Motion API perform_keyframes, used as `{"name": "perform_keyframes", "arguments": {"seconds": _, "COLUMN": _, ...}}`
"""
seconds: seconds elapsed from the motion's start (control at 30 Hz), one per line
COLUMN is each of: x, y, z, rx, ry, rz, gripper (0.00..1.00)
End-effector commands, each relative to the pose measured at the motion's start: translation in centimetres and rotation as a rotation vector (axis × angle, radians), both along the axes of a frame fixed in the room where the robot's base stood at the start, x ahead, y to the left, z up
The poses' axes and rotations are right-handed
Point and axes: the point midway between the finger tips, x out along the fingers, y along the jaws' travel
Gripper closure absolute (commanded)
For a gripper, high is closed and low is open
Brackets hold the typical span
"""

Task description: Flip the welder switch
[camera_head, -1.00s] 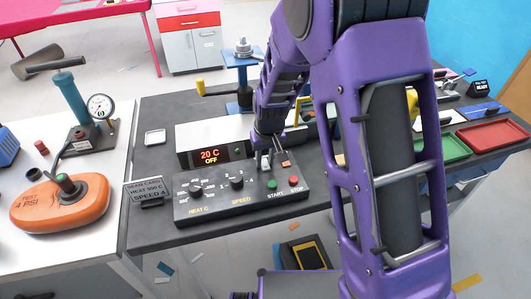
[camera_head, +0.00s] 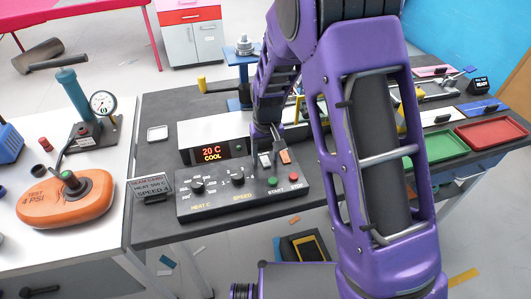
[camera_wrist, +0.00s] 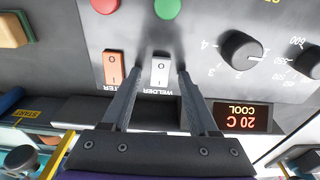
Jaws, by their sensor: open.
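The welder switch (camera_wrist: 160,69) is a small white rocker marked O and I, with the word WELDER beside it in the upside-down wrist view. It also shows on the dark control panel (camera_head: 235,208) in the head view. My gripper (camera_wrist: 159,76) is open and empty. Its two fingers stand on either side of the white rocker, tips close to the panel; I cannot tell whether they touch it. In the head view my gripper (camera_head: 264,149) is partly hidden by my arm. The display (camera_head: 211,153) behind the panel reads 20 C COOL.
An orange rocker (camera_wrist: 114,69) sits close beside the white one. Green (camera_head: 272,181) and red (camera_head: 295,177) buttons and black knobs share the panel. A speed sign (camera_head: 151,189) and orange inflatable (camera_head: 66,205) are at left; green and red trays at right.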

Motion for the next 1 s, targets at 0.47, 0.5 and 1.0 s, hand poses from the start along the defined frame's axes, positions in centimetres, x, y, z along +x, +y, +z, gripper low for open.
{"name": "perform_keyframes", "arguments": {"seconds": 0.47, "x": -0.6, "y": -0.2, "z": 7.8, "rx": 0.002, "ry": -0.006, "rz": 0.001, "gripper": 0.40}}
{"name": "perform_keyframes", "arguments": {"seconds": 0.5, "x": -0.7, "y": -0.2, "z": 8.8, "rx": 0.002, "ry": -0.006, "rz": 0.001, "gripper": 0.40}}
{"name": "perform_keyframes", "arguments": {"seconds": 1.0, "x": -1.6, "y": -0.5, "z": 17.0, "rx": 0.000, "ry": -0.001, "rz": 0.001, "gripper": 0.40}}
